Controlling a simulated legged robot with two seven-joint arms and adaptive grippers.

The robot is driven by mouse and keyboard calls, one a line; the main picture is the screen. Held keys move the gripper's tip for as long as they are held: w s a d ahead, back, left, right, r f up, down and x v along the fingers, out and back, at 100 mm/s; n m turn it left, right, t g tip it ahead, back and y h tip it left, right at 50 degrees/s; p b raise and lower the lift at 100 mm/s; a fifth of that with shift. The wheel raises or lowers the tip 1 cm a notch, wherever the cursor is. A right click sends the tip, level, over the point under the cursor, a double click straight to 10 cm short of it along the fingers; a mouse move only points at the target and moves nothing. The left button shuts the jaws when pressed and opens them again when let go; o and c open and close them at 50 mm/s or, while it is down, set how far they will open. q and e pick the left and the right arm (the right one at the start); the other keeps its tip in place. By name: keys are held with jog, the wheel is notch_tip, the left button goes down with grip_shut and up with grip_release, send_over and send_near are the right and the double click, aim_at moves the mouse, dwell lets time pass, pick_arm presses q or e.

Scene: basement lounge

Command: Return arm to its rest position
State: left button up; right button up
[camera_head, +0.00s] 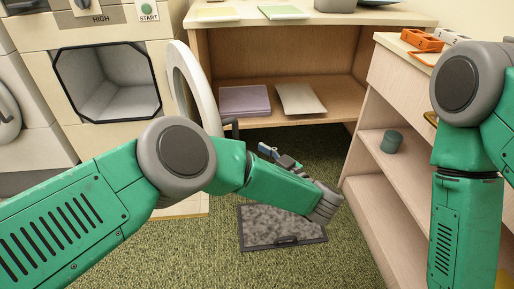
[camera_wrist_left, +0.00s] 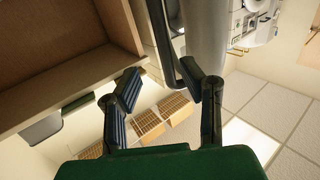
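My left arm (camera_head: 85,215) is green with grey joints and reaches across the middle of the head view. Its wrist bends back toward the shelf. My left gripper (camera_head: 275,155) is partly hidden behind the forearm in the head view. In the left wrist view its two dark, blue-padded fingers (camera_wrist_left: 158,85) stand apart with nothing between them. My right arm (camera_head: 465,180) hangs down at the right edge of the head view; its gripper is outside the frame.
The washer's round door (camera_head: 188,85) stands open close to my left arm, beside its empty drum (camera_head: 108,85). A wooden shelf (camera_head: 240,50) holds a lilac stack (camera_head: 243,100). A right-hand cabinet (camera_head: 375,205) holds a green cup (camera_head: 391,141).

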pick_arm(q)
jog(key=s+a+f+m+g+h+p, duration=0.3)
jog(key=s+a+f+m+h+p, duration=0.5)
jog(key=s+a+f+m+h, duration=0.4)
jog(key=s+a+r+n+g+p, duration=0.1)
jog(key=s+a+g, duration=0.3)
jog(key=s, duration=0.9)
jog(key=s+a+r+n+g+p, duration=0.1)
jog(key=s+a+r+g, duration=0.3)
jog(key=s+a, duration=0.6)
jog(key=s+g+p, duration=0.1)
jog(key=s, duration=0.2)
jog(key=shift+s+a+r+n+g+p, duration=0.15)
jog(key=shift+r+n+g+p, duration=0.15)
jog(key=shift+n+p, duration=0.1)
